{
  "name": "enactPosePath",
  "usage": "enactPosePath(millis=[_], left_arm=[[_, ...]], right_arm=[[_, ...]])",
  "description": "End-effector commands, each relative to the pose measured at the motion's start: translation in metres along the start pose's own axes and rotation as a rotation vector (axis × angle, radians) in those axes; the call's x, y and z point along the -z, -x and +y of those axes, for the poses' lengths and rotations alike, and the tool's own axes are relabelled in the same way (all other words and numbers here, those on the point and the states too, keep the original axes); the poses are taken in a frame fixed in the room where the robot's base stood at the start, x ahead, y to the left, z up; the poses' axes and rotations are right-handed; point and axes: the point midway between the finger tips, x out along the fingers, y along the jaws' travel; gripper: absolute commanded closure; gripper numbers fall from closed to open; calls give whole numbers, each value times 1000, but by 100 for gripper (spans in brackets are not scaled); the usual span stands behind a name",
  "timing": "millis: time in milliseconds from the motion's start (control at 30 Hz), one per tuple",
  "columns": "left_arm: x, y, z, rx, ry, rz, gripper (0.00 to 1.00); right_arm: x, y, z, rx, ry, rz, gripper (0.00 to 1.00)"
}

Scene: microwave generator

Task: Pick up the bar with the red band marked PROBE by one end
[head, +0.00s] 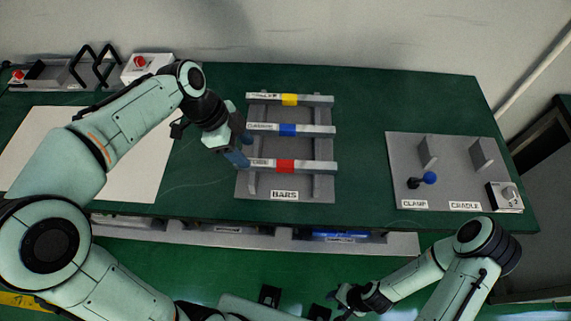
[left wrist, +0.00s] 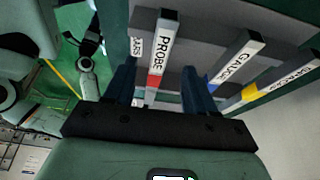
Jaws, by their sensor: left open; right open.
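The PROBE bar (head: 312,167) is grey with a red band at its middle. It lies across the BARS rack (head: 325,198) as the nearest of three bars. My right gripper (head: 345,298) is open and empty, low in front of the bench.
A blue-banded bar (head: 312,130) and a yellow-banded bar (head: 312,99) lie behind on the rack. A plate (head: 405,145) with clamp and cradle stands right. A white sheet (head: 140,185) lies left. Bare green bench (head: 360,120) separates rack and plate.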

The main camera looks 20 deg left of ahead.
Motion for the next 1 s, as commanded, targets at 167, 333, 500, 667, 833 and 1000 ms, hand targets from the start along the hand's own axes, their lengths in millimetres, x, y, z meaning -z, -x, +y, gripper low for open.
enactPosePath(millis=[167,333,500,667,833,1000], left_arm=[[0,-18,1,-3,0,0,45],[0,-44,1,-3,1,-1,45],[0,-54,0,0,1,0,45],[1,-53,0,1,1,0,45],[1,-53,0,1,1,0,94],[1,-53,0,2,0,1,100]], right_arm=[[0,1,0,0,1,1,57],[0,0,0,0,1,1,57],[0,0,0,0,1,1,57],[0,0,0,0,1,1,57],[0,0,0,0,1,1,57],[0,0,0,0,0,1,57]])
